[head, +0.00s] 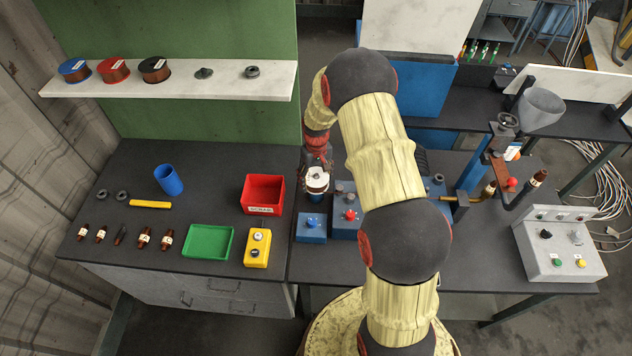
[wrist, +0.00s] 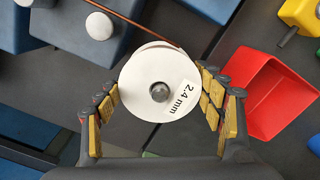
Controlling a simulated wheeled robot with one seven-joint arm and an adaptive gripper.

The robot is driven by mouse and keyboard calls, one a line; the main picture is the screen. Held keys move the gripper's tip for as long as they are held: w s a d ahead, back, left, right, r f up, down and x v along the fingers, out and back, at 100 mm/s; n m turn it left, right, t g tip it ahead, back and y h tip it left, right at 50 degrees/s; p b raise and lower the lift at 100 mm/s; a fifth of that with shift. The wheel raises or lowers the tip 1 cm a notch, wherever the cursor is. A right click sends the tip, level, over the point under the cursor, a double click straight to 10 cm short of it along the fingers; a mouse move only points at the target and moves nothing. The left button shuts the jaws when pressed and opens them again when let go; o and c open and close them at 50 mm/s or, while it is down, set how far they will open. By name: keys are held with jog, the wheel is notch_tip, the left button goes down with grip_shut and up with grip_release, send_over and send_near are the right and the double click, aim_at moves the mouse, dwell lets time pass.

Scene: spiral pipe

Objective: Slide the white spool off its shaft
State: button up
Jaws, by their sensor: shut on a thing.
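The white spool (wrist: 140,80) is labelled "2.4 mm" and faces the wrist camera. The dark round end of its shaft (wrist: 159,92) shows in the spool's centre hole. In the head view the spool (head: 317,179) is above a small blue block. My gripper (wrist: 161,97) has its padded fingers on either side of the spool's rim and is shut on it. In the head view my gripper (head: 317,165) is partly hidden by my arm. How far the spool sits along the shaft is hidden from above.
A copper wire (wrist: 130,31) runs from the spool's edge across the blue machine parts. A spool shelf (head: 200,81) is behind.

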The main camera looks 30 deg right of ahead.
jog(key=c, duration=0.4)
jog(key=shift+w+r, duration=0.1)
jog(key=shift+r, duration=0.1)
jog(key=shift+r+p, duration=2.35)
jog(key=shift+r, duration=1.9)
